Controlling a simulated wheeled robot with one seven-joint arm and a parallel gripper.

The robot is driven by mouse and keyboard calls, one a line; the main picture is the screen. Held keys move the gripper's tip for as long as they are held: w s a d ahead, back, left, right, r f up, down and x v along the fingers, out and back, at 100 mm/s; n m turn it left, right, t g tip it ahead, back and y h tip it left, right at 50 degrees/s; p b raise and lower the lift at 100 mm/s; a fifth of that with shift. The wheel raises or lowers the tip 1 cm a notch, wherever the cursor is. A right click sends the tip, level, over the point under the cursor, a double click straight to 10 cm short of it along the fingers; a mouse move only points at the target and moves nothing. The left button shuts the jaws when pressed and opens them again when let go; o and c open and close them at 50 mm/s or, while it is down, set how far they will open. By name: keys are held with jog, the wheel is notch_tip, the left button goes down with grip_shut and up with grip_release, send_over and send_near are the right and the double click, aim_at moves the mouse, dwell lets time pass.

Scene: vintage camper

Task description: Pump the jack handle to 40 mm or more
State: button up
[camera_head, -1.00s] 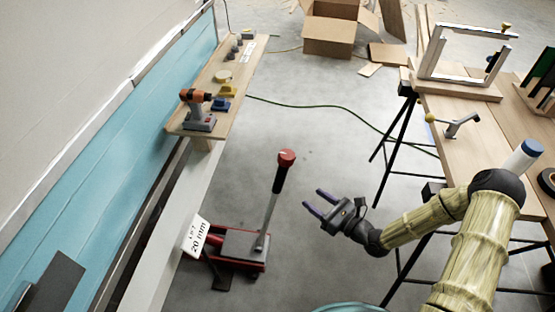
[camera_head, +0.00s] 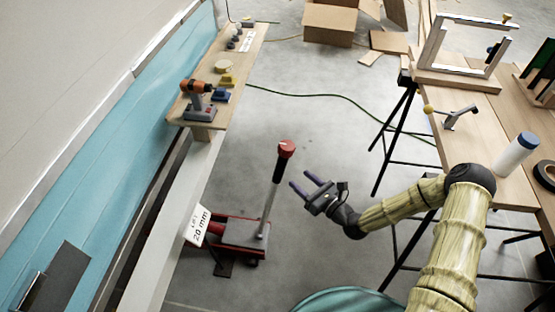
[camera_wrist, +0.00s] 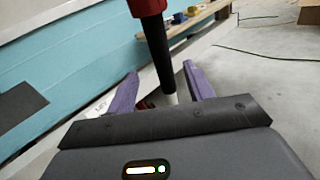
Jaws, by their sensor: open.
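The red floor jack (camera_head: 243,236) stands on the grey floor beside the camper's sill. Its handle (camera_head: 271,190) rises nearly upright, leaning slightly right, with a black grip and a red knob (camera_head: 286,149) on top. A white card (camera_head: 197,226) by the jack reads "LIFT 20 mm". My gripper (camera_head: 305,181) is open, its purple fingers pointing left toward the handle, just right of it and below the knob. In the wrist view the handle's black grip (camera_wrist: 158,50) appears ahead, between the two spread fingers (camera_wrist: 159,90). I cannot tell whether they touch it.
A wooden shelf (camera_head: 238,75) along the blue camper wall carries an orange drill (camera_head: 196,98) and small items. A workbench on black trestle legs (camera_head: 396,125) stands at right, with a white frame (camera_head: 462,52) on it. A green cable (camera_head: 330,105) crosses the open floor.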

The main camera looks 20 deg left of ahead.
jog(key=x, duration=1.2)
jog(key=shift+w+a, duration=0.1)
jog(key=shift+a, duration=0.05)
jog(key=shift+c, duration=0.4)
grip_shut()
